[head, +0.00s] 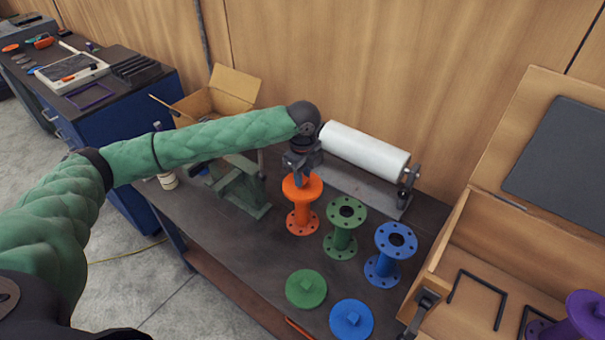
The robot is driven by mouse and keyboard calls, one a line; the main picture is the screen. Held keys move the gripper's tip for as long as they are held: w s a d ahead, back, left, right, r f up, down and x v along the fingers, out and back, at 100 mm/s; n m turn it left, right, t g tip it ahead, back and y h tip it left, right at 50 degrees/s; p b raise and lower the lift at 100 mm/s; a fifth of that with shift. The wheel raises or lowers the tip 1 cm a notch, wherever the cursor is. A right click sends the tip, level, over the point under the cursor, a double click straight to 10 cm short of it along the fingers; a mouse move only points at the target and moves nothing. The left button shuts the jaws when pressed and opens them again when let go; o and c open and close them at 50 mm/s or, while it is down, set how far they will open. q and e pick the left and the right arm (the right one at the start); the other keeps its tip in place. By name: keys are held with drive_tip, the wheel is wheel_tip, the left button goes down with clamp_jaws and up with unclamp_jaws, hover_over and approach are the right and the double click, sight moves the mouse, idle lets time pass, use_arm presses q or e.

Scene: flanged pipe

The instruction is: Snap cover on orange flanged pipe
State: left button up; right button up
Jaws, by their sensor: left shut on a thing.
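The orange flanged pipe (301,220) stands upright on the dark workbench. An orange cover (290,188) sits at its top flange, and no bore or bolt holes show there, unlike on the neighbouring pipes. My left gripper (301,178) points down from above and is shut on the cover's middle. The fingers hide part of the cover, so I cannot tell whether it is fully seated. My right gripper is not in view.
A green pipe (342,239) and a blue pipe (385,268) stand uncovered to the right. A green cover (306,289) and a blue cover (351,320) lie in front. A white roll (365,150) is behind. An open wooden case (445,247) with a purple pipe (582,318) is at right.

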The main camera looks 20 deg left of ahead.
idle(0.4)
use_arm(q)
drive_tip(key=o, duration=1.5)
drive_tip(key=shift+r, duration=0.1)
drive_tip(key=shift+r+p, duration=0.85)
drive_tip(key=shift+r, duration=1.8)
clamp_jaws()
